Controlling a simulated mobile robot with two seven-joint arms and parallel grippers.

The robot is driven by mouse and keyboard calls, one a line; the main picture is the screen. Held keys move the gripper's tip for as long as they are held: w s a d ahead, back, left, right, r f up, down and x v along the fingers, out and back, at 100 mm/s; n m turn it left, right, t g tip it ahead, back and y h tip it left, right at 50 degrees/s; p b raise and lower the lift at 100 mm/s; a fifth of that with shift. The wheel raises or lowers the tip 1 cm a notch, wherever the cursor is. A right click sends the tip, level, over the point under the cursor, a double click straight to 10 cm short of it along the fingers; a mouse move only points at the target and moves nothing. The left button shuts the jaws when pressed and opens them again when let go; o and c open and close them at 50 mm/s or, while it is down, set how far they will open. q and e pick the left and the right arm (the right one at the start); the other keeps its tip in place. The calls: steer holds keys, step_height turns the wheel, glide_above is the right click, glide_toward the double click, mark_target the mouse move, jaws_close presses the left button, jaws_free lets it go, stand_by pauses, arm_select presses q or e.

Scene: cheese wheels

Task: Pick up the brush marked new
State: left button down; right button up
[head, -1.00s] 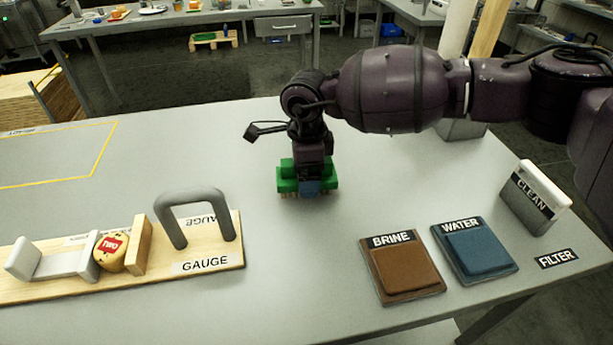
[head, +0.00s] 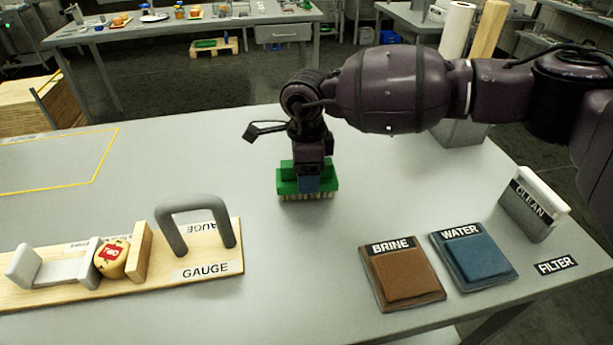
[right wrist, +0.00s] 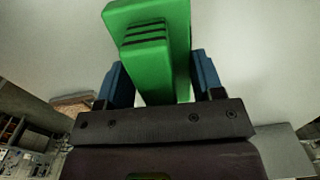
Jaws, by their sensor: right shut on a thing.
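A green brush (head: 289,187) with pale bristles is at the far middle of the grey table (head: 340,225). My right gripper (head: 308,182) comes down on it from above and is shut on its green handle. In the right wrist view the brush (right wrist: 150,50) stands between the blue fingers (right wrist: 162,80) and shows dark stripes across one raised end. No word "new" can be read on it. The bristles show below the body; I cannot tell whether they touch the table. My left gripper is not in view.
A wooden gauge board (head: 60,288) with a grey arch (head: 190,205) and a small yellow cheese wheel (head: 111,262) lies at left. Brine (head: 410,275) and water (head: 485,260) pads and a clean block (head: 530,210) stand at right. The middle table is clear.

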step_height(320, 180, up, 19)
steer(key=p, duration=0.1)
steer(key=shift+f+p, duration=0.15)
steer(key=shift+p, duration=0.25)
steer(key=o, duration=0.4)
steer(key=shift+c, duration=1.1)
